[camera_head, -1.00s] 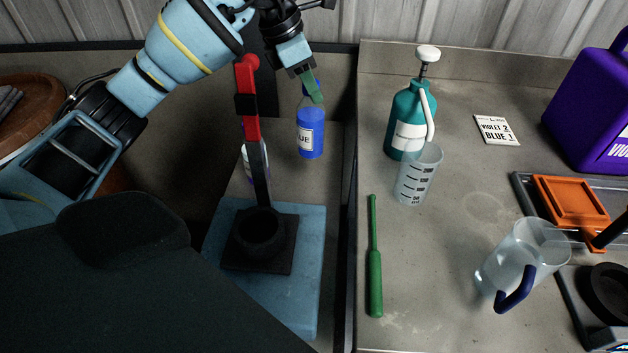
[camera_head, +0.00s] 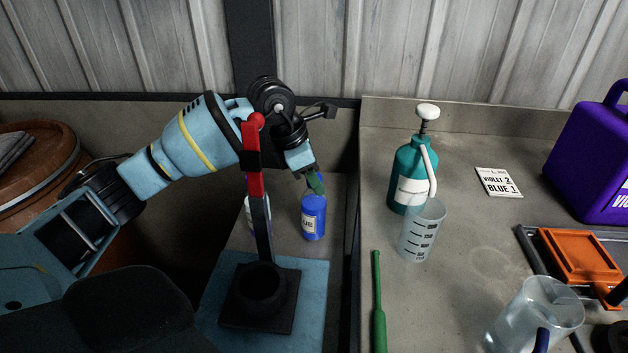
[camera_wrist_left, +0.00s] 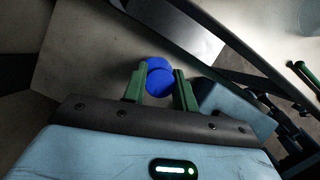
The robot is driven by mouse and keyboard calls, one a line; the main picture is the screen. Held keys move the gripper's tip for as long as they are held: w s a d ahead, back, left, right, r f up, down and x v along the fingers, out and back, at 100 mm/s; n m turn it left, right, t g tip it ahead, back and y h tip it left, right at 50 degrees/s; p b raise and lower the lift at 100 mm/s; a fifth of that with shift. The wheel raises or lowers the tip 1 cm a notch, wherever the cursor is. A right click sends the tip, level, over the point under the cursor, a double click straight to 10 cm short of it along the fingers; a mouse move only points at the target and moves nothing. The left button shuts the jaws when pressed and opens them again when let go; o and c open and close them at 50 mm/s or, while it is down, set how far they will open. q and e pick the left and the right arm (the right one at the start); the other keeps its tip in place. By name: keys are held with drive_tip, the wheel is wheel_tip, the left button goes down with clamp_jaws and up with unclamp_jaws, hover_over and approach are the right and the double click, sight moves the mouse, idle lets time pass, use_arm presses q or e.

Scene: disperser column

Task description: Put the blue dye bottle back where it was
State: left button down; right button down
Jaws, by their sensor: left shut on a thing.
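The blue dye bottle (camera_head: 313,220) is upright in the head view, on or just above the low grey ledge left of the workbench; I cannot tell whether its base touches. My left gripper (camera_head: 316,184) is at its top, reaching in from the upper left. In the left wrist view the green fingers of the gripper (camera_wrist_left: 160,90) are on either side of the blue bottle (camera_wrist_left: 160,78) at its cap. A second bottle with a pale label (camera_head: 249,212) stands to its left, partly hidden by a red and black post. My right gripper is out of view.
The red and black post (camera_head: 254,170) rises from a black base on a blue block (camera_head: 313,300), in front of the bottles. The workbench edge runs close on the right. A teal pump bottle (camera_head: 408,172) and clear beaker (camera_head: 420,235) stand on the workbench.

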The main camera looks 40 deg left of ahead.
use_arm(q)
drive_tip(key=shift+f, duration=0.35)
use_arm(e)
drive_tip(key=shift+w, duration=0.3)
use_arm(q)
drive_tip(key=shift+f, duration=0.15)
drive_tip(key=c, duration=1.1)
unclamp_jaws()
drive_tip(key=shift+c, duration=0.2)
drive_tip(key=shift+o, duration=0.2)
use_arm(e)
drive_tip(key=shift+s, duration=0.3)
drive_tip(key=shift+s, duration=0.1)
